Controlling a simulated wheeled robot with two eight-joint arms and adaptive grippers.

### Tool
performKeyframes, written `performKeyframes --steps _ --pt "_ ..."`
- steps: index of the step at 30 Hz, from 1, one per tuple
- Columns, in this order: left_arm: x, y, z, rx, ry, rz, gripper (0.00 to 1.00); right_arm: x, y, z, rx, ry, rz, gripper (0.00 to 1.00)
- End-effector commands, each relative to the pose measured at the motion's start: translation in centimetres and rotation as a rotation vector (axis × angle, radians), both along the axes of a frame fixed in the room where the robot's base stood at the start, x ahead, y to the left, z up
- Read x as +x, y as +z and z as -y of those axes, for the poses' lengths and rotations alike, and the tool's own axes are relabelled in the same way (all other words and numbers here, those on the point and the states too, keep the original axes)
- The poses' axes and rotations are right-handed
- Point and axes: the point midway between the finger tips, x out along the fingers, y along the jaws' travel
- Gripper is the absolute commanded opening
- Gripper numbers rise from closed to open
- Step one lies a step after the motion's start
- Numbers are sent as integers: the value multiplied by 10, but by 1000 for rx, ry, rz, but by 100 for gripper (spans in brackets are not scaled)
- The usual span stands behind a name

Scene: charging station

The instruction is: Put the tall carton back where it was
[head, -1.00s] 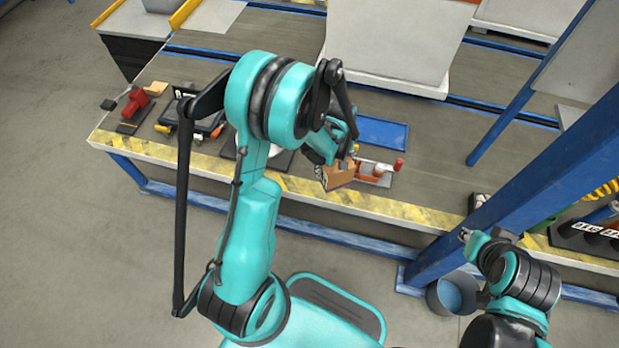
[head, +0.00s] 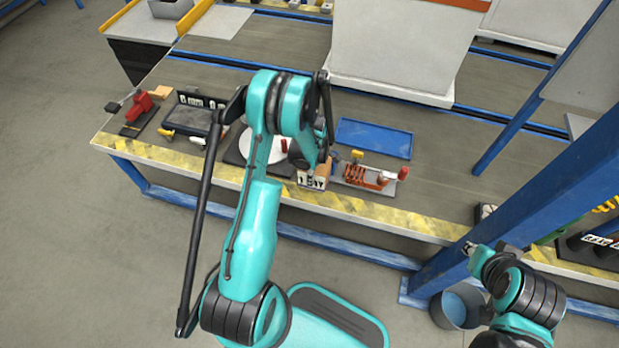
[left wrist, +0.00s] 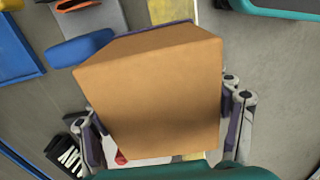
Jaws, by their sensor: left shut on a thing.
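The tall carton (left wrist: 155,90) is a brown box that fills the middle of the left wrist view. My left gripper (left wrist: 165,130) is shut on it, with a finger on either side. In the head view the carton (head: 313,178) shows a printed white face and is held near the table's front edge, between a round white disc and a rack of orange parts. My left arm hides part of it and most of the gripper (head: 312,158). I cannot tell whether the carton touches the table. My right gripper (head: 470,248) is at the lower right, away from the table, too small to read.
The table (head: 400,218) has a yellow striped front edge. A round white disc (head: 262,150) on a dark base lies left of the carton. A rack with orange parts (head: 370,178) stands right. A blue tray (head: 373,138) lies behind. A blue post (head: 540,180) rises at right.

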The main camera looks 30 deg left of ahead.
Motion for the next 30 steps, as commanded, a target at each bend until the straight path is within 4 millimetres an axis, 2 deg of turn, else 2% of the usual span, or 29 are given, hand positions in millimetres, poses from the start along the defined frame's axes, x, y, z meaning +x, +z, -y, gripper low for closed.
performKeyframes --steps 1,6,11,15,18,29,30 --pt "4 -9 -10 0 4 0 28 0 -7 0 0 0 0 0" --pt "11 -18 -27 0 0 0 28 0 -12 0 0 0 0 0" --pt "12 -27 -29 0 -2 0 28 0 -16 0 0 0 0 0" --pt "12 -50 -29 0 -2 0 28 0 -29 0 0 0 0 0" --pt "12 -60 -29 0 -2 0 28 0 -34 0 0 0 0 0" --pt "12 -61 -29 0 -2 0 28 0 -31 0 0 0 0 0" --pt "12 -61 -29 0 -2 0 87 0 -31 0 0 0 0 0"
